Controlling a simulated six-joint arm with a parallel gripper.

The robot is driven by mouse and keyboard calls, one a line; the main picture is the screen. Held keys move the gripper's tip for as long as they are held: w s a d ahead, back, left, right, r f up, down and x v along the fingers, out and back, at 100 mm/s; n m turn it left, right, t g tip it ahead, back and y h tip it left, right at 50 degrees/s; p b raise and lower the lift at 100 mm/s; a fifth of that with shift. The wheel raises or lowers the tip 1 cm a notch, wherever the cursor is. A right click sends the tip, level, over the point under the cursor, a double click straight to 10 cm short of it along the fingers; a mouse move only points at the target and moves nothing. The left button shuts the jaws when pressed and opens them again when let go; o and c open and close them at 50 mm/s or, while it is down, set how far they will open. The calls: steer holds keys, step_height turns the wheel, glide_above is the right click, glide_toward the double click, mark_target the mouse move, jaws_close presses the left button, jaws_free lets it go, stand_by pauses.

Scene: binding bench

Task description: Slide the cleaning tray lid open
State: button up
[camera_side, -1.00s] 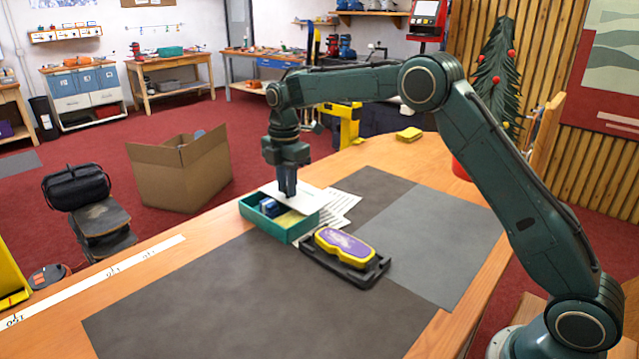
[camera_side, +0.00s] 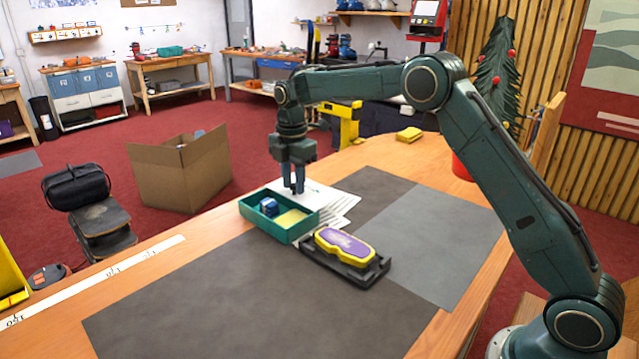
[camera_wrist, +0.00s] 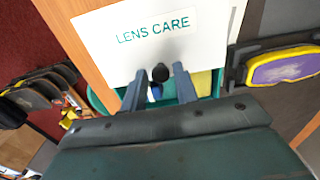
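The cleaning tray (camera_side: 262,223) is a green open-topped box on the bench. Its white lid (camera_side: 312,188) lies slid toward the tray's far side, leaving much of the tray uncovered. A blue item (camera_side: 269,207) and a yellow pad (camera_side: 291,217) show inside. In the wrist view the lid (camera_wrist: 100,42) reads "LENS CARE" and has a dark round knob (camera_wrist: 160,73). My gripper (camera_side: 294,188) is over the lid. Its fingers (camera_wrist: 158,86) are apart on either side of the knob, with visible gaps to it.
A purple-and-yellow eraser-like object (camera_side: 343,244) sits in a black holder (camera_side: 365,279) right of the tray. Printed sheets (camera_side: 338,208) lie beside the lid. A dark mat (camera_side: 230,305) and grey mat (camera_side: 430,235) are clear. A yellow block (camera_side: 409,134) lies at the back.

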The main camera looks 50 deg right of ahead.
stand_by(0.3)
steer(key=shift+r, duration=3)
steer(key=shift+r, duration=0.15)
steer(key=shift+r, duration=1.85)
